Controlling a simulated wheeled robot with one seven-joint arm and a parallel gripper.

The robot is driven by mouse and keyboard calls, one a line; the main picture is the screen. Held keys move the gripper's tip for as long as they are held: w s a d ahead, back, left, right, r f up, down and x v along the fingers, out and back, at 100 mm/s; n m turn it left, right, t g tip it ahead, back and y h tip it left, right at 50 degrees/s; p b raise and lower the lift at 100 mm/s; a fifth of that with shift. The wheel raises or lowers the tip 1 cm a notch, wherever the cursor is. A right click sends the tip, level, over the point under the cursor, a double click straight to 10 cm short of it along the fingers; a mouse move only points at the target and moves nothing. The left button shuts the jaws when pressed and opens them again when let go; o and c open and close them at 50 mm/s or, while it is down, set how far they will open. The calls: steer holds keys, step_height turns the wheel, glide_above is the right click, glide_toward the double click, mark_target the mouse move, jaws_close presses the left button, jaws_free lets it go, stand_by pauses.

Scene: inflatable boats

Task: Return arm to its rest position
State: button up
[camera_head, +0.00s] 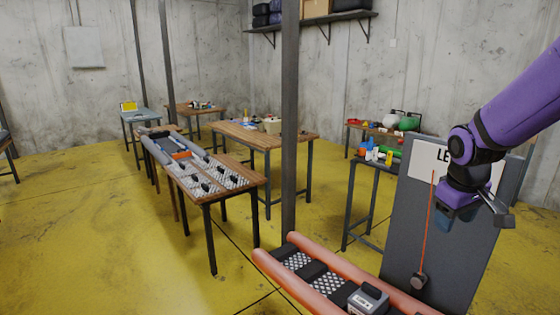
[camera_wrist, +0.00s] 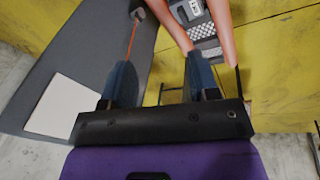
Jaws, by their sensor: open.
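My purple arm comes in from the right edge in the head view. My gripper (camera_head: 476,211) hangs below the arm's joint, in front of a grey upright panel (camera_head: 418,208). In the wrist view my gripper (camera_wrist: 160,64) shows two blue fingers spread apart with nothing between them. A thin orange cord with a dark weight (camera_head: 420,281) hangs on the panel, left of and below the gripper. A white sign (camera_head: 428,160) on the panel is partly hidden by my arm.
An orange inflatable boat (camera_head: 325,272) with a grey device (camera_head: 368,299) lies low in front of the panel. A grey boat (camera_head: 160,147) lies on a wooden table at left. A steel post (camera_head: 289,120) stands mid-view. Yellow floor is clear at left.

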steer(key=s+a+r+m+t, duration=0.1)
steer(key=s+a+r, duration=0.1)
steer(key=s+r, duration=0.2)
steer(key=s+a+r+m+t+y, duration=0.1)
steer(key=s+r, duration=0.3)
steer(key=s, duration=0.5)
steer(key=s+a+r+m+t, duration=0.1)
steer(key=s+a+r, duration=0.2)
steer(key=s, duration=0.4)
steer(key=shift+s+a+r+y, duration=0.25)
steer(key=shift+a+r+y, duration=0.1)
steer(key=shift+r, duration=0.1)
steer(key=shift+c, duration=0.5)
